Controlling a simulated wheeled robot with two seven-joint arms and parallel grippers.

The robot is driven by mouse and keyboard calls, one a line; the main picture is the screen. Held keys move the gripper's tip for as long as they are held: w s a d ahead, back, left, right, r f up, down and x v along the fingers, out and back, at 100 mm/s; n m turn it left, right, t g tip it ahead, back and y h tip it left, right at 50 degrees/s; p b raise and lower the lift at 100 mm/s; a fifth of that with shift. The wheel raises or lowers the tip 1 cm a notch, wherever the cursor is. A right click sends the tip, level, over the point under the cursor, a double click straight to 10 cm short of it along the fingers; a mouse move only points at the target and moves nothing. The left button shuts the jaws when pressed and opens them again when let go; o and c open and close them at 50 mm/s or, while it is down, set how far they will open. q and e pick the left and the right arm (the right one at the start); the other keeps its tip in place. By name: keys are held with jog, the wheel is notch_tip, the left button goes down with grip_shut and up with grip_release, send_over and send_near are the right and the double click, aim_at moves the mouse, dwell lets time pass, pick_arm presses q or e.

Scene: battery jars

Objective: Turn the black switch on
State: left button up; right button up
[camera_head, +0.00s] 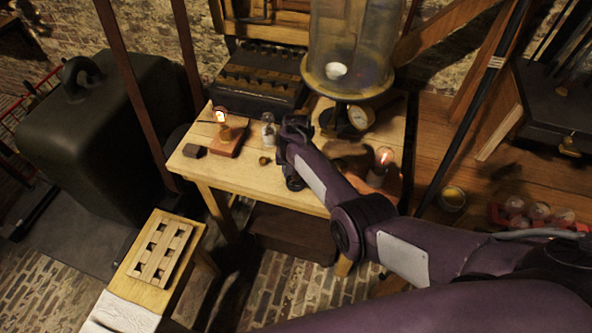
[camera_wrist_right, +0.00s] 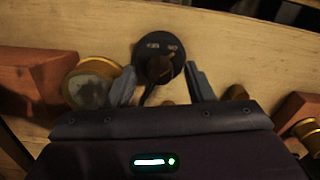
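The black switch (camera_wrist_right: 158,58) shows in the right wrist view as a round black disc with small pale markings, too blurred to read. A dark knob stands at its middle, with a short lever towards the bottom of the picture. My right gripper (camera_wrist_right: 161,84) is open, one finger on each side of the lever and apart from it. In the head view my right gripper (camera_head: 291,128) is over the wooden table, and I cannot make out the switch there. My left gripper is not in view.
A glass bottle (camera_head: 268,130) and a wooden block with a lit bulb (camera_head: 228,142) stand left of my right gripper on the wooden table (camera_head: 205,168). A glass bell jar (camera_head: 350,45) and a gauge (camera_head: 360,117) stand behind. A lit candle-like lamp (camera_head: 382,160) is to the right.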

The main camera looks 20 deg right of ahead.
jog(key=shift+r, duration=3.9)
